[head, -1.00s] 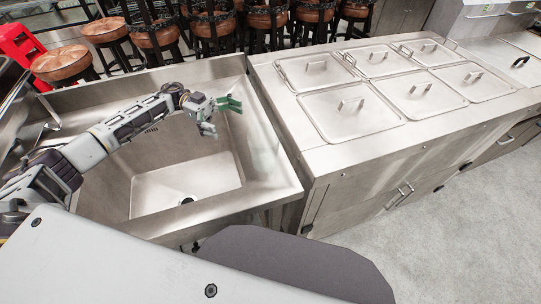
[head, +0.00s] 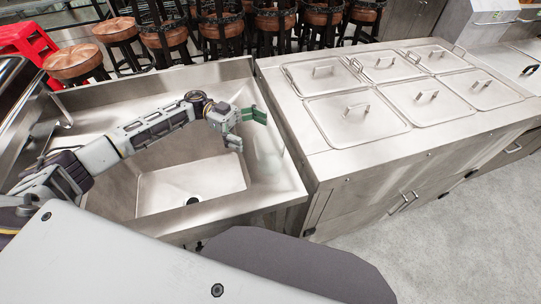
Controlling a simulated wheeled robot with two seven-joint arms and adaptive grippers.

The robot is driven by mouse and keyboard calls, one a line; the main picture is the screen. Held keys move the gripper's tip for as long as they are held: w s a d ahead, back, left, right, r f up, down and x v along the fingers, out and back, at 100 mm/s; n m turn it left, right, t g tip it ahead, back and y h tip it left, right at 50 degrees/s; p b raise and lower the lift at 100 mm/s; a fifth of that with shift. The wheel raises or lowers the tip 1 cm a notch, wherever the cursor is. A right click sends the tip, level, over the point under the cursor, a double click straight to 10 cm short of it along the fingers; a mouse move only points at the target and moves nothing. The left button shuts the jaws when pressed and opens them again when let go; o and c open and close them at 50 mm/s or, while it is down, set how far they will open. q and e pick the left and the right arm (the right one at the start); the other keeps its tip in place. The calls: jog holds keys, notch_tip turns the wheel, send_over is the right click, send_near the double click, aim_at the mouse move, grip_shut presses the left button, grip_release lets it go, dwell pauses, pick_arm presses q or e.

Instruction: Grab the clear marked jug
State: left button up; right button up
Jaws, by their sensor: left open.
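My left gripper (head: 250,131), with green finger pads, is open and empty. Any marks on the jug are too faint to read. My right gripper is not in view.
The sink basin (head: 190,186) lies below my left arm. A steel counter (head: 325,161) with several lidded pans adjoins on the right. Several stools (head: 165,36) stand behind the sink, and a red step stool (head: 30,40) is at the far left.

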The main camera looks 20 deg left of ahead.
aim_at(257, 134)
pick_arm(q)
jog(key=shift+x, duration=0.95)
jog(key=shift+d, duration=0.1)
jog(key=shift+s+d+p, duration=0.4)
jog(key=shift+d, duration=0.2)
jog(key=x, duration=0.3)
jog(key=shift+s+d+p, duration=0.2)
jog(key=shift+d+p, duration=0.1)
jog(key=shift+p, duration=0.1)
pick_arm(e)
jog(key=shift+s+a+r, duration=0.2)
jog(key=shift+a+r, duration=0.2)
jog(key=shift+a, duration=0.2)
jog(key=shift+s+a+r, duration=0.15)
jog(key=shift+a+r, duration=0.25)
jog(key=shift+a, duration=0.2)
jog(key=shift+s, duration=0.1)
